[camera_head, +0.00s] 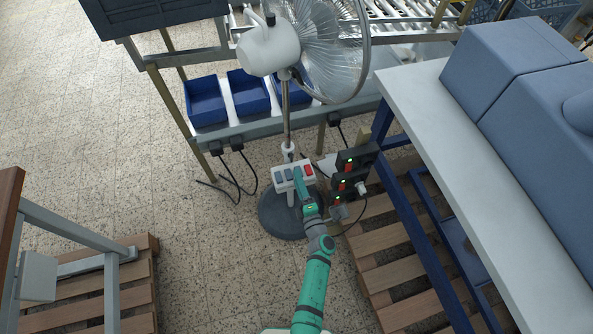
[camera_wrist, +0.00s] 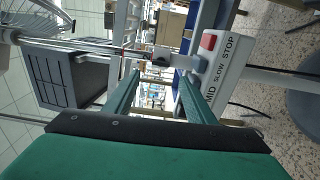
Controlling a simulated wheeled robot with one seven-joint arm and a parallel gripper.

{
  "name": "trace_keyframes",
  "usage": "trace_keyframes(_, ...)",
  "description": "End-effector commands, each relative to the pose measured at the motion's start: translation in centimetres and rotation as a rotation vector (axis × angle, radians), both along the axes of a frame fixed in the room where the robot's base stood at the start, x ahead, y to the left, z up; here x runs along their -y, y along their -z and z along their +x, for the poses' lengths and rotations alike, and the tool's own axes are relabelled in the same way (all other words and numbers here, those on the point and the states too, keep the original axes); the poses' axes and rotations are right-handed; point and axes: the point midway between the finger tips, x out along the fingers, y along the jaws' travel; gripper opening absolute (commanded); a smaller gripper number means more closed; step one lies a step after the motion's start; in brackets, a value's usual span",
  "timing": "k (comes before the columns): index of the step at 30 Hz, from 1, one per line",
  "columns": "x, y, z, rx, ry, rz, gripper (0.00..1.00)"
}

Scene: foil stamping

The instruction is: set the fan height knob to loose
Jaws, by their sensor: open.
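The standing fan has a white motor head (camera_head: 268,48), a thin metal pole (camera_head: 286,118) and a round dark base (camera_head: 275,215). A pale collar (camera_head: 288,150) sits on the pole just above the control box (camera_head: 281,187). In the wrist view the pole (camera_wrist: 85,45) runs sideways into the collar (camera_wrist: 188,62). I cannot clearly make out the height knob or its setting. My gripper (camera_head: 301,178) is in front of the control box and hides part of it. In the wrist view its two fingers (camera_wrist: 158,82) are apart with nothing held between them.
The control box (camera_wrist: 222,65) has a red button and the words STOP, SLOW and MID. Black socket boxes (camera_head: 350,175) with green lights stand right of the pole. Blue bins (camera_head: 205,103) are behind. A white-topped bench (camera_head: 440,130) and pallet (camera_head: 400,265) are at right.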

Motion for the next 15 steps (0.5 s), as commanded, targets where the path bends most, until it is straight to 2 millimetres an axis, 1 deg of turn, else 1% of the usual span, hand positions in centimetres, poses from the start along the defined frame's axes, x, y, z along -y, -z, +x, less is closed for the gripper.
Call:
trace_keyframes(1, 0.4, 0.0, -0.7, 0.000, 0.003, 0.000, 0.50)
trace_keyframes(6, 1.1, -0.1, -2.0, 0.001, 0.008, 0.001, 0.50)
trace_keyframes(15, 1.3, -0.1, -2.3, 0.001, 0.008, 0.000, 0.50)
